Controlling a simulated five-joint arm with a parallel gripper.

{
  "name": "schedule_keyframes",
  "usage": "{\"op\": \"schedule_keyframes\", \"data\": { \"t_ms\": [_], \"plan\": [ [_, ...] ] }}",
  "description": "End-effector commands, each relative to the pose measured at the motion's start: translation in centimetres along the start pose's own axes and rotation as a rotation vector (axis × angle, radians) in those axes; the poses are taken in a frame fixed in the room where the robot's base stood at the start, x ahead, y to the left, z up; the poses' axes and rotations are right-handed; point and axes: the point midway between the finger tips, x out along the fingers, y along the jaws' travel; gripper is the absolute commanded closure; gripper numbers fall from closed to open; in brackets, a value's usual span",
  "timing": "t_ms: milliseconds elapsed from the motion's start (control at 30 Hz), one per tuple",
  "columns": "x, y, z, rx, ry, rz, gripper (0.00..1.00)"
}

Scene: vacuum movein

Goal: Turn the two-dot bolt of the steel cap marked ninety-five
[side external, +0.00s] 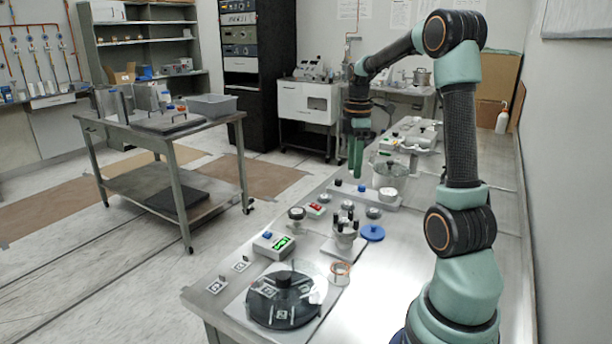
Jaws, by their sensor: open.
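My gripper (356,160) hangs from the arm with its green fingers pointing down, above the far middle of the steel bench. It is open, and nothing shows between its fingers. A silvery round vessel (390,173) stands just to the right of the fingers; I cannot tell the gap in depth. Several small round metal pieces, such as one light cap (388,194) and one darker cap (297,213), are spread along the bench. No marking ninety-five and no two-dot bolt can be read at this size.
A dark round chamber (268,312) sits on a plate at the bench's near end. Bare bench lies right of these.

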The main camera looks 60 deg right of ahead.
Motion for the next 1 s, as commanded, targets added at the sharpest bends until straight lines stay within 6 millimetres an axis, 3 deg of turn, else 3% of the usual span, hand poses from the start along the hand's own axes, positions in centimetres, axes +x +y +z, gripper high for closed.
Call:
{"op": "schedule_keyframes", "data": {
  "t_ms": [167,800,1000],
  "plan": [
    [0.09,0.01,0.00,0.255,0.000,-0.001,0.52],
    [0.40,0.07,-0.03,1.704,-0.001,-0.001,0.52],
    [0.45,0.08,-0.03,1.979,-0.001,-0.001,0.52]
  ]
}}
